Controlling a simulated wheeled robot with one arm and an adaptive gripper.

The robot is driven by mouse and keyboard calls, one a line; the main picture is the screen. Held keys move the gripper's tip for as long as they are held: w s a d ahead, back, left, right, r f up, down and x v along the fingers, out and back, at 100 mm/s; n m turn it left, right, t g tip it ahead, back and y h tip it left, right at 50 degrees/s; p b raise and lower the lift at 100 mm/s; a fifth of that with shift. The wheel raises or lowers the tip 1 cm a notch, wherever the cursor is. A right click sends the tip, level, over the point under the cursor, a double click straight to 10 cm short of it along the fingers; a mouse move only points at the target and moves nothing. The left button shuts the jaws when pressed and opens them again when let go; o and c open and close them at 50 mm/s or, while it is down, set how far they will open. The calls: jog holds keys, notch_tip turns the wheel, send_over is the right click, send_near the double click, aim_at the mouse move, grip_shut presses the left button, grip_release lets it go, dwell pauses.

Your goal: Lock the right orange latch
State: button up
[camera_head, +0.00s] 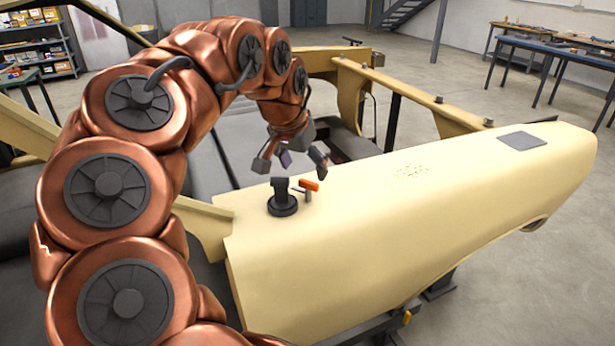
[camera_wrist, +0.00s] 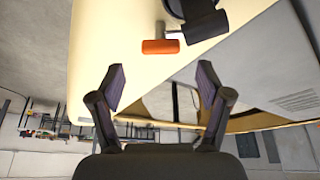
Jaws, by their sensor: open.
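The orange latch (camera_head: 309,185) is a small orange handle on a grey pin, on top of the cream shell (camera_head: 400,210). It stands beside a dark round knob-like fitting (camera_head: 282,198). In the wrist view the orange latch (camera_wrist: 160,47) lies ahead of the fingers, left of the dark fitting (camera_wrist: 200,22). My gripper (camera_head: 292,160) is open and empty, just above and behind the latch in the head view. Its two fingers in the wrist view (camera_wrist: 160,88) are spread wide and do not touch the latch. Whether the latch is locked I cannot tell.
A dark square plate (camera_head: 522,141) lies on the shell's right end. More cream frame parts (camera_head: 350,85) rise behind. Workbenches (camera_head: 560,50) and a shelf (camera_head: 38,45) stand far back.

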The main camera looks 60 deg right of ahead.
aim_at(308, 182)
jog(key=shift+x, duration=2.4)
jog(key=shift+c, duration=0.3)
jog(key=c, duration=1.1)
